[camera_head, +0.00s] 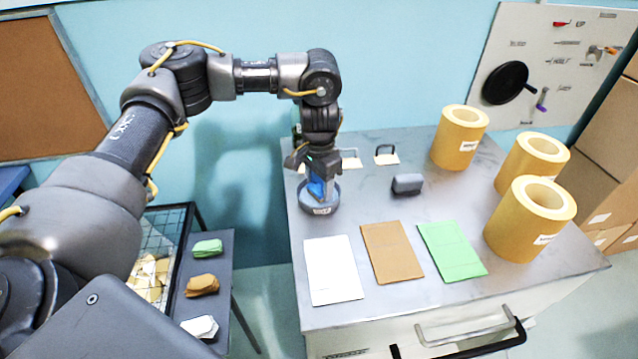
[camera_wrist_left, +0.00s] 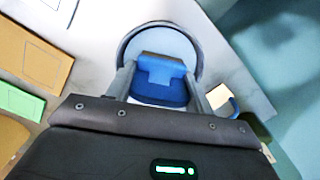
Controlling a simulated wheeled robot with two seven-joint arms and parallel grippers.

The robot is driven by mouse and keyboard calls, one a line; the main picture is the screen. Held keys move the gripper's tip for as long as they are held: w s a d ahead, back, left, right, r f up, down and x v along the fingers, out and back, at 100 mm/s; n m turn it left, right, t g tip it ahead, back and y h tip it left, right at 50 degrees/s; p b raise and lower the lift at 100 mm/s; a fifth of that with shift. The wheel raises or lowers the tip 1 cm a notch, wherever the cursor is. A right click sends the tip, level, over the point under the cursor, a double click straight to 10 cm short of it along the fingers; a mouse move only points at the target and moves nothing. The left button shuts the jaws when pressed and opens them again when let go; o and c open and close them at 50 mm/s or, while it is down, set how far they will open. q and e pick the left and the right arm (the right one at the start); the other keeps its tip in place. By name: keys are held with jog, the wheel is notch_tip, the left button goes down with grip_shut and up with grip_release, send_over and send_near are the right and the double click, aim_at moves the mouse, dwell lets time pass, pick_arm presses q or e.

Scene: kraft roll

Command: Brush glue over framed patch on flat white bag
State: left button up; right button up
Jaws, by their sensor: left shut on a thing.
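The flat white bag (camera_head: 333,270) lies at the front left of the grey table; part of it shows at the upper left in the left wrist view (camera_wrist_left: 52,12). My left gripper (camera_head: 313,172) is shut on a blue brush (camera_head: 317,188), which also shows between the fingers in the left wrist view (camera_wrist_left: 160,82). The brush is over or in a round dark-rimmed glue pot (camera_head: 321,209), behind the white bag. The pot's inside looks pale (camera_wrist_left: 160,38). The brush's lower end is hidden, so I cannot tell whether it touches the glue. My right gripper is not in view.
A brown bag (camera_head: 393,252) and a green bag (camera_head: 452,250) lie right of the white one. A dark grey block (camera_head: 407,184) and small stamp-like tools (camera_head: 386,155) stand behind. Yellow paper rolls (camera_head: 530,219) stand at right. A side shelf (camera_head: 224,262) holds small stacks.

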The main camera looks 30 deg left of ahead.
pick_arm(q)
jog(key=shift+f, duration=0.25)
dwell(0.8)
jog(key=shift+f, duration=0.3)
dwell(0.7)
jog(key=shift+s+f, duration=0.1)
dwell(1.4)
notch_tip(320, 180, up, 7)
jog(key=p, duration=0.8)
jog(key=shift+p, duration=0.3)
dwell(0.5)
